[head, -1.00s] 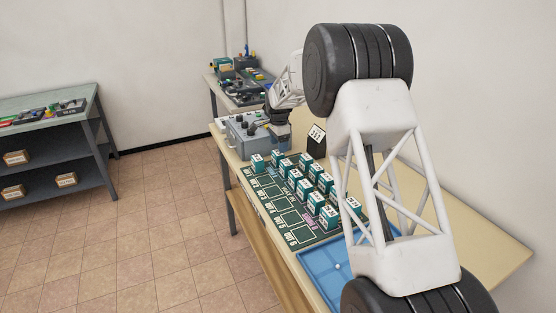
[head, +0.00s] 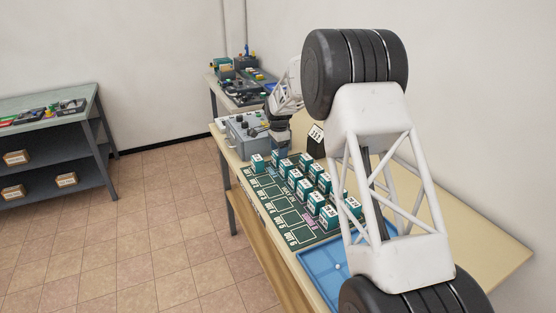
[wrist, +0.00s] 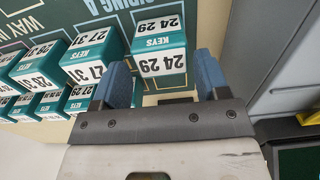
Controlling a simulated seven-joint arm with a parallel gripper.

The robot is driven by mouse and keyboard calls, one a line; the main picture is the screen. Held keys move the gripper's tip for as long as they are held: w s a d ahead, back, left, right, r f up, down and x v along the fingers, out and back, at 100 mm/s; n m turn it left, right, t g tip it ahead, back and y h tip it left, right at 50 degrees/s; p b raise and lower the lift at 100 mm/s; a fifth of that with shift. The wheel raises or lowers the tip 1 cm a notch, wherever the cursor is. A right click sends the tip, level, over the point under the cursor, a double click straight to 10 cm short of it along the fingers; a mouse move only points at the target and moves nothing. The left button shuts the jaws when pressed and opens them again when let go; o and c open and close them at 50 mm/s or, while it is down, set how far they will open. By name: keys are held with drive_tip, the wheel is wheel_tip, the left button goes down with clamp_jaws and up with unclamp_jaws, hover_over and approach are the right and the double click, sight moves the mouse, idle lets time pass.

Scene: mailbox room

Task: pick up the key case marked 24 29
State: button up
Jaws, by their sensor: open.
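My gripper (wrist: 160,76) is open, with one blue finger on each side of the near end of this case. The case lies between and just beyond the fingertips, and I cannot tell whether they touch it. In the head view my gripper (head: 280,146) is over the far end of the board of cases. The labels there are too small to read surely.
Several other teal key cases stand close to the left in the wrist view, one marked 27 31 (wrist: 92,55). They stand on a dark green board (head: 287,217). A grey control box (head: 245,133) is beside my gripper. A blue tray (head: 318,264) lies at the near end.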

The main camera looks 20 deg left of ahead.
drive_tip(key=shift+f, duration=0.1)
drive_tip(key=shift+a+f, duration=0.15)
drive_tip(key=shift+f, duration=2.35)
drive_tip(key=c, duration=0.7)
